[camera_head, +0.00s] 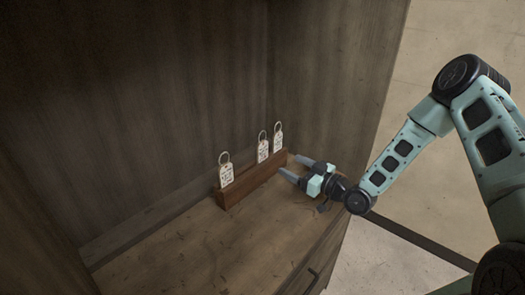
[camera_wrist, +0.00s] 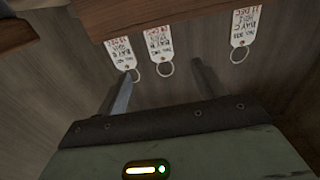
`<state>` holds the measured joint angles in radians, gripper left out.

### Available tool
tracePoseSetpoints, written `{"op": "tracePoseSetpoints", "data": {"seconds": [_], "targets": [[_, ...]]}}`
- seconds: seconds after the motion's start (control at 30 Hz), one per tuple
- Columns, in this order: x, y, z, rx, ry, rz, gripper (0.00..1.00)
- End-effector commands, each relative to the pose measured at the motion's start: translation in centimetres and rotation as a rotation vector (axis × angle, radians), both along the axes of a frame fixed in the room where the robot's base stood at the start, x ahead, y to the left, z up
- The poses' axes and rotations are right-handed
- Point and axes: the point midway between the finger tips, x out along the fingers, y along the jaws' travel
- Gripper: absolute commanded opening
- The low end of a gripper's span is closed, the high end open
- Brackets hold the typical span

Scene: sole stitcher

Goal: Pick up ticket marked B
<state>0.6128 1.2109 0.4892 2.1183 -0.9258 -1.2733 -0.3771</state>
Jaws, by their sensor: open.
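Three white paper tickets with metal rings stand in a wooden holder. In the head view they are the left ticket (camera_head: 227,175), the middle ticket (camera_head: 263,150) and the right ticket (camera_head: 278,139). In the wrist view the order is reversed and they hang inverted: one at left (camera_wrist: 123,53), one in the middle (camera_wrist: 157,44), one at right (camera_wrist: 243,26). The wrist view's right ticket seems to read BAY C; the other two letters are too blurred to tell. My gripper (camera_head: 293,166) is open and empty, near the holder's right end. In the wrist view its fingertips (camera_wrist: 163,68) flank the middle ticket's ring.
The wooden holder (camera_head: 250,181) sits on a wooden shelf surface (camera_head: 190,243) inside a dark cabinet. The back panel (camera_head: 150,100) and right side panel (camera_head: 330,70) stand close by. The shelf in front of the holder is clear.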

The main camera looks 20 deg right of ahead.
Motion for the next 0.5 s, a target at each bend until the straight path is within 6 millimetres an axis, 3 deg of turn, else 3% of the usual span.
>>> {"op": "tracePoseSetpoints", "data": {"seconds": [0.2,0.5], "targets": [[3.4,2.4,0.2,0.001,0.0,0.001,0.69],[5.4,3.6,0.0,0.0,0.001,0.0,0.69]]}}
